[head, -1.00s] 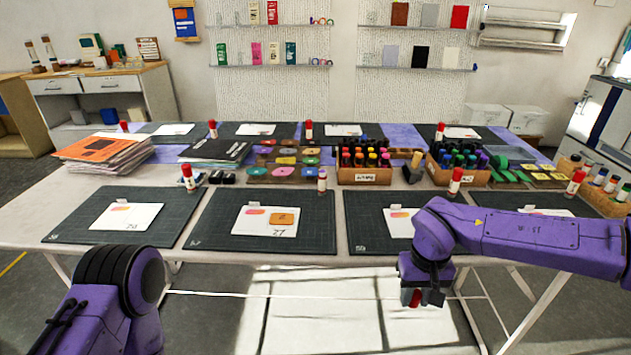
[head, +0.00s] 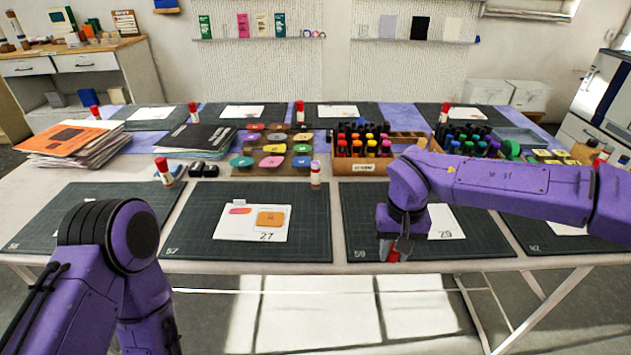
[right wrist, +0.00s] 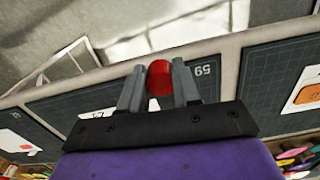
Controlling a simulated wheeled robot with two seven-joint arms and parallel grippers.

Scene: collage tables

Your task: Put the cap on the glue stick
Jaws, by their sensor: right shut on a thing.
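My right gripper (head: 394,250) is shut on a red cap (head: 393,257), which shows below its fingers near the front edge of the mat numbered 59. In the right wrist view the red cap (right wrist: 160,77) sits between the two grey fingers (right wrist: 159,88). A glue stick (head: 316,176) with a white body and no tall red cap stands upright at the back right of the mat numbered 57, left of and beyond my right gripper. My left arm shows at the lower left, but its gripper is out of view.
Other glue sticks with red caps stand about, one (head: 164,172) at the left. A marker crate (head: 362,167) and a tray of coloured shapes (head: 270,168) stand behind the mats. A card (head: 252,222) lies on mat 57 (head: 190,240). The mat around the glue stick is mostly clear.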

